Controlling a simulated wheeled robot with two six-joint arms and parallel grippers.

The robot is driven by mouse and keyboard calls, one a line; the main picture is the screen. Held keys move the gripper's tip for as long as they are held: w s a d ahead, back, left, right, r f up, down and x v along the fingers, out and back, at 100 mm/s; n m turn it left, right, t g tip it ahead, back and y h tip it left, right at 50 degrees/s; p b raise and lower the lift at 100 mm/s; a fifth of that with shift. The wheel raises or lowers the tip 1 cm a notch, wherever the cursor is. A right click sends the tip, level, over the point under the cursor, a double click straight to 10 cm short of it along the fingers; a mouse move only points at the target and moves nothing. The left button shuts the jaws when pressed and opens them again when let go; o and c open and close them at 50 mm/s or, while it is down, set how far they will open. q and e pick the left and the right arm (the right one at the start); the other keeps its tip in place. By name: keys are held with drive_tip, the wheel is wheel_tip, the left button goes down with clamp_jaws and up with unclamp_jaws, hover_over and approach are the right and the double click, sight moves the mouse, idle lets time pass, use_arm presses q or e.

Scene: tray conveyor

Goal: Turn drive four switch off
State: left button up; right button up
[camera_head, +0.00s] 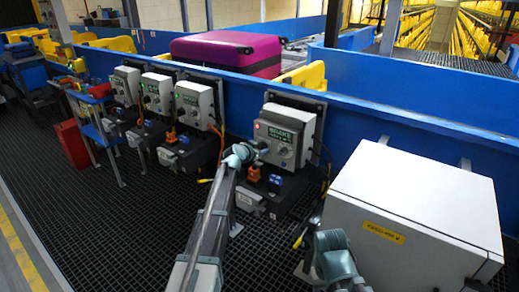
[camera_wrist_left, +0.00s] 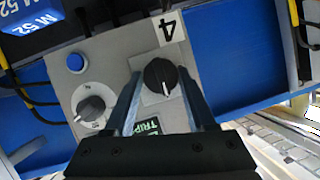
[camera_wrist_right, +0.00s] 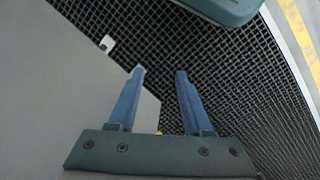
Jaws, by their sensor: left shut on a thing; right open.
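The drive four box (camera_head: 287,130) is a grey unit on the blue conveyor side, with a lit red lamp and a dark display. In the left wrist view its panel carries a "4" label (camera_wrist_left: 168,28), a black rotary switch (camera_wrist_left: 160,75) and a TRIP label (camera_wrist_left: 150,128). My left gripper (camera_head: 258,149) is at the panel, and its fingers (camera_wrist_left: 161,95) are shut on the black switch. A white pointer line shows on the switch. My right gripper (camera_wrist_right: 160,75) is open and empty above the black grating.
A second, grey knob (camera_wrist_left: 91,107) and a blue button (camera_wrist_left: 76,63) sit beside the switch. Several similar drive boxes (camera_head: 193,103) stand to the left. A large white cabinet (camera_head: 412,205) stands at right. A purple suitcase (camera_head: 228,53) lies on the conveyor.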

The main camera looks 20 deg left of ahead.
use_arm(q)
clamp_jaws()
drive_tip(key=shift+w+a+n+g+h+p, duration=0.1)
drive_tip(key=shift+n+g+h+p, duration=0.1)
drive_tip(key=shift+n+h, duration=0.25)
drive_tip(key=shift+a+n+g+h+p, duration=0.1)
drive_tip(key=shift+n+g+h, duration=0.15)
drive_tip(key=shift+n, duration=0.4)
drive_tip(key=n+h, duration=0.2)
drive_tip(key=n, duration=0.1)
drive_tip(key=shift+a+f+g+b, duration=0.1)
drive_tip(key=shift+a+g+b, duration=0.05)
drive_tip(key=shift+g+b, duration=0.2)
drive_tip(key=shift+a+f+n+h+b, duration=0.1)
drive_tip(key=shift+n+h+b, duration=1.15)
drive_tip(key=shift+n, duration=0.5)
drive_tip(key=shift+a+f+n+h+b, duration=0.1)
drive_tip(key=shift+n+h+b, duration=1.15)
drive_tip(key=shift+n, duration=0.5)
